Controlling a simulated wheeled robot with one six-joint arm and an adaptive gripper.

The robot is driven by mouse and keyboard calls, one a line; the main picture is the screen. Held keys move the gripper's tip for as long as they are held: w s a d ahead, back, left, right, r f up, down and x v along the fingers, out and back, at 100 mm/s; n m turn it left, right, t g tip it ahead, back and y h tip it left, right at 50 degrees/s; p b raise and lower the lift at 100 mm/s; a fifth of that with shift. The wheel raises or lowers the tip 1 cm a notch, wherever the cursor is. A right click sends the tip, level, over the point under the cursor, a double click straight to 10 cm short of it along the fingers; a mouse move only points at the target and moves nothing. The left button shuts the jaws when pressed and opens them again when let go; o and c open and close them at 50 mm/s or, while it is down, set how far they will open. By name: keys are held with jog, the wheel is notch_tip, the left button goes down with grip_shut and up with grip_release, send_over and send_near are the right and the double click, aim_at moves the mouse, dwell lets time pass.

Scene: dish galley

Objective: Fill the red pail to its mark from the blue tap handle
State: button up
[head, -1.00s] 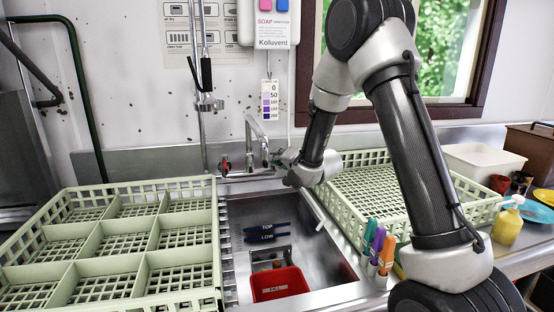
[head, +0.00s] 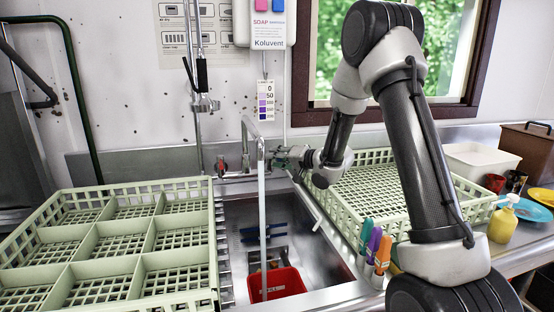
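The red pail (head: 288,283) stands in the sink below the spout. A white label is on its front; the mark and water level inside cannot be made out. The tap (head: 248,135) has a tall spout, and a stream of water (head: 263,215) falls from it into the pail. A red tap handle (head: 221,166) is on the left side of the tap. My gripper (head: 284,158) is at the right side of the tap, where it hides the blue handle. Its fingers are too small and covered to tell whether they are open or shut.
A divided green rack (head: 98,254) stands left of the sink (head: 335,265), and another green rack (head: 352,212) stands to the right behind my arm. Colored markers (head: 374,243) and a yellow soap bottle (head: 502,225) stand on the right counter. A hanging sprayer (head: 203,100) is above.

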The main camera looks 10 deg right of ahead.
jog(key=shift+s, duration=0.1)
jog(key=v, duration=1.1)
jog(key=shift+s+d, duration=0.25)
jog(key=shift+s, duration=0.05)
jog(key=shift+r, duration=0.15)
